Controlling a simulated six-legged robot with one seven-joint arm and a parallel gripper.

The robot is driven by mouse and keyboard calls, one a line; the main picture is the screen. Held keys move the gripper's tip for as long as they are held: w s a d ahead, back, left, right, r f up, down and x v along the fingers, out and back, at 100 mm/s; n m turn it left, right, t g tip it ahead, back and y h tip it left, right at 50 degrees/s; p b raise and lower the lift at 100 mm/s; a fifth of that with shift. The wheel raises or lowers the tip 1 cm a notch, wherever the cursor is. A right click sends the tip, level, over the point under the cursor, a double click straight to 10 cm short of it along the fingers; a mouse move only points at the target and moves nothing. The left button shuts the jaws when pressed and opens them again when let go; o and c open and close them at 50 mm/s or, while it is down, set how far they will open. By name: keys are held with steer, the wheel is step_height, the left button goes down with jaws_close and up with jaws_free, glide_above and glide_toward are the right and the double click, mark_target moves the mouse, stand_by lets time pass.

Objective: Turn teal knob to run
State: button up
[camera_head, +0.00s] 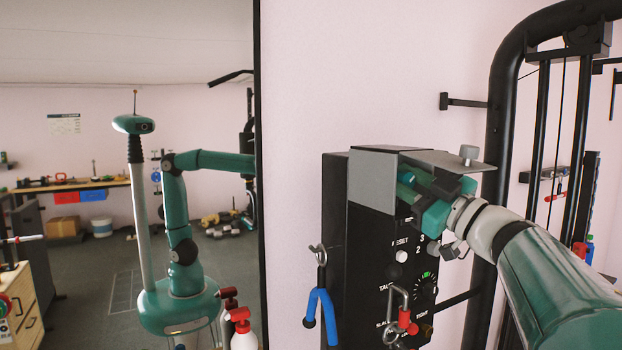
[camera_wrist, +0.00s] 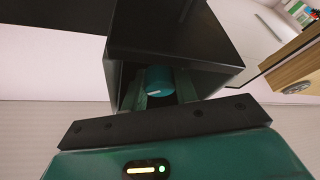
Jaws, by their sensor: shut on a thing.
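The teal knob (camera_wrist: 159,82) shows in the wrist view, recessed beneath a dark box-like hood, with a pale pointer mark on its face. My gripper (camera_wrist: 160,92) is shut on it, one finger on each side. In the head view my gripper (camera_head: 418,190) reaches in from the right, under the hood at the top of a black control box (camera_head: 365,240). There the fingers and hood mostly hide the knob. I cannot read a run label in either view.
The hood plate (camera_head: 445,158) with a grey screw lies close above my gripper. Below are a white reset button (camera_head: 402,256), a dial (camera_head: 426,288) and a red-tipped toggle (camera_head: 405,318). A black frame (camera_head: 500,90) stands behind. A mirror fills the left.

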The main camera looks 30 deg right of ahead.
steer(key=shift+w+n+g+y, duration=0.1)
steer(key=shift+n+g+y, duration=0.5)
steer(key=shift+n, duration=1.5)
steer(key=o, duration=0.5)
steer(key=shift+o, duration=1)
steer(key=shift+w+f, duration=0.1)
steer(key=shift+w, duration=0.05)
steer(key=shift+s, duration=0.2)
steer(key=v, duration=1.3)
steer(key=shift+s+d, duration=0.2)
steer(key=shift+s, duration=0.15)
steer(key=shift+f, duration=0.1)
